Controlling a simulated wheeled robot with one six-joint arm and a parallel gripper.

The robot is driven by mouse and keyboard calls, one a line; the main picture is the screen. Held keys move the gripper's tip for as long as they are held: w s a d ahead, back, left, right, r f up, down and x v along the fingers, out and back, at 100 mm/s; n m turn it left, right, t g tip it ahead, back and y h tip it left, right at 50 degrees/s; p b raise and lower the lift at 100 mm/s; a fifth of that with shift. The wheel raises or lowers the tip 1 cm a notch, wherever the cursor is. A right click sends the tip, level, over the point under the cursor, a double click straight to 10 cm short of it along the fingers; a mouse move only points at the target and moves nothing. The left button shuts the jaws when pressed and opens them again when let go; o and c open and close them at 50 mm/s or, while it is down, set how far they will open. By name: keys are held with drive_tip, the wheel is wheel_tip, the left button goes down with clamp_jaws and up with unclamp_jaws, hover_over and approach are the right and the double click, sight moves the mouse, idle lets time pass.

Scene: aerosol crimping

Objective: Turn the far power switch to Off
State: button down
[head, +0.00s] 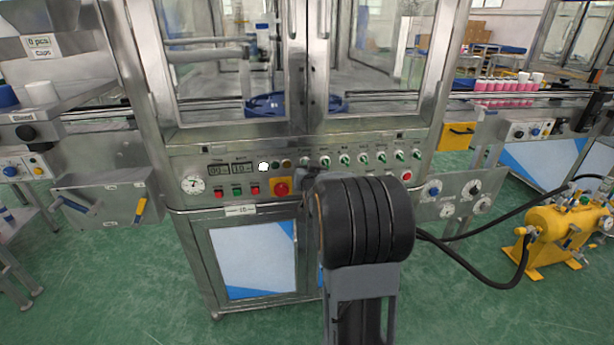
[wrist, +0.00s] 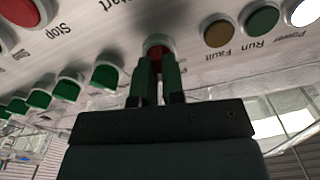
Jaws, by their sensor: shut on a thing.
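The switch (wrist: 158,44) between my fingertips has a red part and a pale ring, and it sits beside the amber Fault lamp (wrist: 217,33). My gripper (wrist: 159,84) is shut on this switch, with one dark green finger on each side. The fingers hide much of the knob, so its exact angle cannot be told. In the head view the gripper (head: 304,174) reaches the panel just right of the lamps, below the first knob of the row (head: 305,161). The white Power lamp (head: 263,167) looks lit; it also shows in the wrist view (wrist: 303,12).
Several green knobs (head: 362,158) run along the panel to the right. A red emergency button (head: 281,187) sits close left of my gripper. Small push buttons (head: 236,191) lie farther left. A yellow tank (head: 560,228) with a black hose stands at right.

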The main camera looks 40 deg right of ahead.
drive_tip(key=shift+w+a+n+b, duration=0.1)
drive_tip(key=shift+n+b, duration=1.85)
drive_tip(key=shift+b, duration=0.05)
drive_tip(key=shift+a+n+b, duration=0.1)
drive_tip(key=shift+n+b, duration=1.85)
drive_tip(key=shift+n, duration=0.3)
drive_tip(key=c, duration=1.2)
unclamp_jaws()
drive_tip(key=shift+p+v, duration=0.65)
drive_tip(key=shift+v, duration=6.3)
